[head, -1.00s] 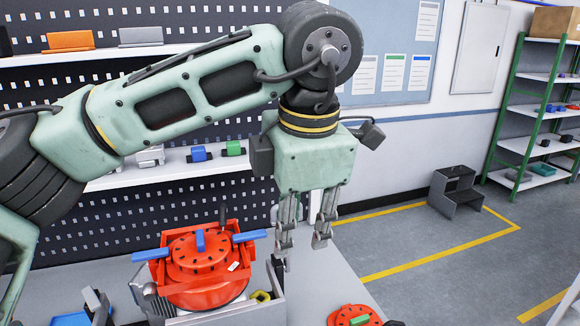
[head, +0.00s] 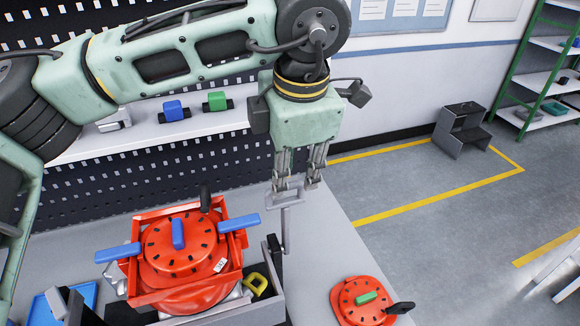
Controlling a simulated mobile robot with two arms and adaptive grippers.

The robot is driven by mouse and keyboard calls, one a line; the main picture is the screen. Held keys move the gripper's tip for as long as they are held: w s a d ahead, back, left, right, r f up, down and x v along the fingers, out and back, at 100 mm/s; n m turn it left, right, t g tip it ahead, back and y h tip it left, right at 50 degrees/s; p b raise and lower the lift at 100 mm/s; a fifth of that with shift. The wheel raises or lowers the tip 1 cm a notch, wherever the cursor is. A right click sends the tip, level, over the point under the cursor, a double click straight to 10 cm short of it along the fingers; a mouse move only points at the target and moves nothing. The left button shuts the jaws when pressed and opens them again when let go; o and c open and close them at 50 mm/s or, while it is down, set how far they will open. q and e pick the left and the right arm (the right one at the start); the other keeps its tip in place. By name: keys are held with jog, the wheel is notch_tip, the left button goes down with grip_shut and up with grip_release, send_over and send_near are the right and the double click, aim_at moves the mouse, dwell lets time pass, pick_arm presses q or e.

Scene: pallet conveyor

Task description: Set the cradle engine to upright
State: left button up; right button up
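The red engine (head: 185,262) sits in a grey cradle (head: 240,312) on the bench at lower left. Its round red cover faces up toward me, with a blue bar across the middle and blue handles to the left and right. A dark knob stands at its back edge. My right gripper is out of view.
A second red round part (head: 350,312) with a green bar lies on the bench to the right. A blue tray (head: 82,296) is at lower left. A shelf (head: 150,135) with small blue and green parts runs behind my arm.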

pick_arm(q)
jog(key=shift+w+x, duration=0.25)
jog(key=shift+x, duration=0.9)
jog(key=shift+s+r, duration=0.1)
jog(key=shift+s, duration=0.05)
jog(key=shift+c, duration=0.3)
grip_shut()
jog(key=shift+r, duration=0.1)
